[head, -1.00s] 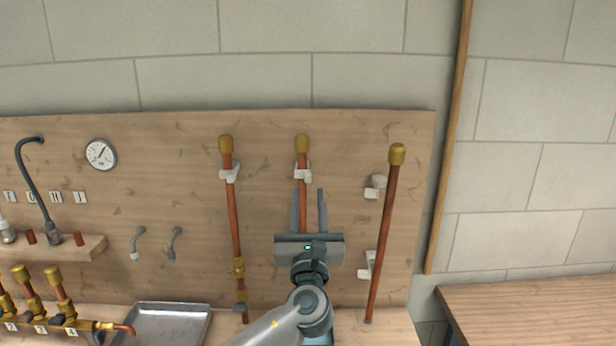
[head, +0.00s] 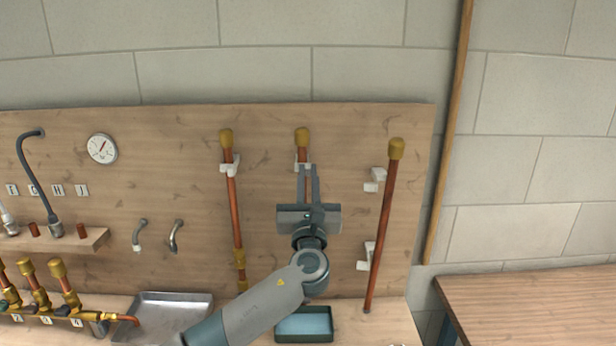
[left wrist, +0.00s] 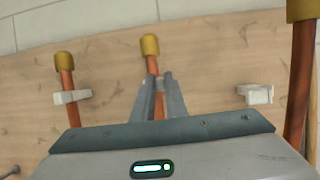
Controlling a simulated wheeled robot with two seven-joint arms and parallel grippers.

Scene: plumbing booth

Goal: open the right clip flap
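Three brass-capped copper pipes stand at the wooden board. The middle pipe (head: 302,148) has a white clip (head: 298,166) at its upper part, largely hidden behind my left gripper. My left gripper (head: 308,168) points up at this clip, its two fingers close together with a narrow gap. In the left wrist view, the fingertips (left wrist: 159,76) overlap the middle pipe (left wrist: 151,58) just below its brass cap, and copper shows between the fingers. Whether they touch the clip or its flap, I cannot tell. My right gripper is out of view.
The left pipe (head: 235,205) has a white clip (head: 230,165). The right pipe (head: 383,230) stands beside two white clips (head: 375,180). A metal tray (head: 160,303) and a teal tray (head: 304,323) lie below. A wooden table (head: 530,300) is at right.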

